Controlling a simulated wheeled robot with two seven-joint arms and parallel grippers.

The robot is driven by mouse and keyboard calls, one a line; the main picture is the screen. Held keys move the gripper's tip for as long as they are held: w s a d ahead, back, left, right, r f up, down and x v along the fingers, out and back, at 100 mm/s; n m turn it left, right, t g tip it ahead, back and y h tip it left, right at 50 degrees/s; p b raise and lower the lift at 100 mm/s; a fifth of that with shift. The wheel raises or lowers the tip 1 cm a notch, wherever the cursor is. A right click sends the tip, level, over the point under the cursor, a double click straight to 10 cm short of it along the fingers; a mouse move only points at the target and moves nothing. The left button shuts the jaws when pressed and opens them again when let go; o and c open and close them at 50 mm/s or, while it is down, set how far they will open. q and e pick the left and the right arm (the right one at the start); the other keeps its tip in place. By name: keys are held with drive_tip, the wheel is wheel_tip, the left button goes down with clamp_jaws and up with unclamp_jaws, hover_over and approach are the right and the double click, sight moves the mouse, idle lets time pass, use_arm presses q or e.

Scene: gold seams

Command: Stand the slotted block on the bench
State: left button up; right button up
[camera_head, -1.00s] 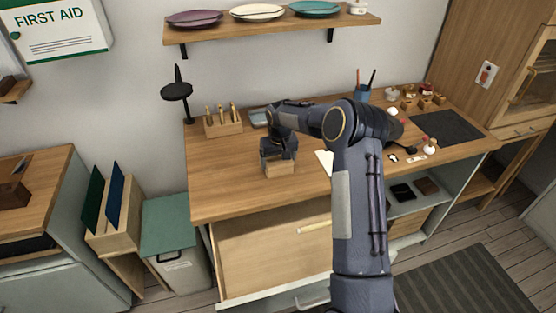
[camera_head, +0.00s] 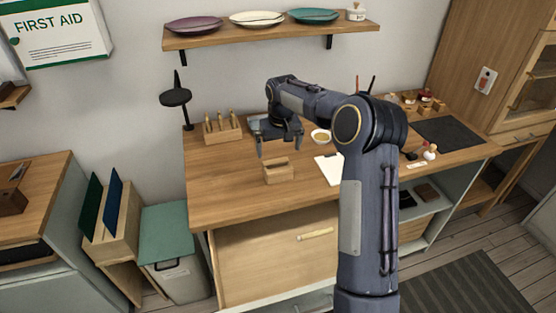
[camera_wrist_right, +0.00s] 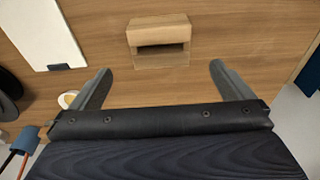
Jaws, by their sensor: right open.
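The slotted block (camera_head: 279,171) is a small light-wood block on the bench (camera_head: 225,185), near its front edge. It stands apart from everything else, with a dark slot along its upper part in the head view. My right gripper (camera_head: 279,151) is open and empty, raised above and behind the block. In the right wrist view the block (camera_wrist_right: 159,35) lies beyond the two spread fingertips of the right gripper (camera_wrist_right: 160,78), with nothing between them. My left gripper is not in view.
A wooden holder with several upright tools (camera_head: 222,129) stands at the back left of the bench. A white sheet (camera_head: 328,169) lies right of the block, with a small bowl (camera_head: 321,136) behind it. A dark mat (camera_head: 447,134) lies farther right. The bench left of the block is clear.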

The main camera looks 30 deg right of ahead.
drive_tip(key=s+a+r+t+y, duration=0.1)
drive_tip(key=s+a+r, duration=0.2)
drive_tip(key=s+r, duration=0.4)
drive_tip(key=s+a+r+t+y, duration=0.1)
drive_tip(key=s+a+r, duration=0.3)
drive_tip(key=s, duration=0.5)
drive_tip(key=s+a+f, duration=0.1)
drive_tip(key=s+a, duration=0.2)
drive_tip(key=s, duration=0.3)
drive_tip(key=s+a+f+t+y, duration=0.1)
drive_tip(key=s+a+f, duration=0.1)
drive_tip(key=s, duration=0.5)
drive_tip(key=s+a+f+n+y, duration=0.1)
drive_tip(key=s+a+f, duration=0.1)
drive_tip(key=s+a, duration=0.2)
drive_tip(key=s, duration=0.3)
drive_tip(key=shift+s+a+f+t, duration=0.2)
drive_tip(key=shift+a+t, duration=0.1)
drive_tip(key=shift+t, duration=0.1)
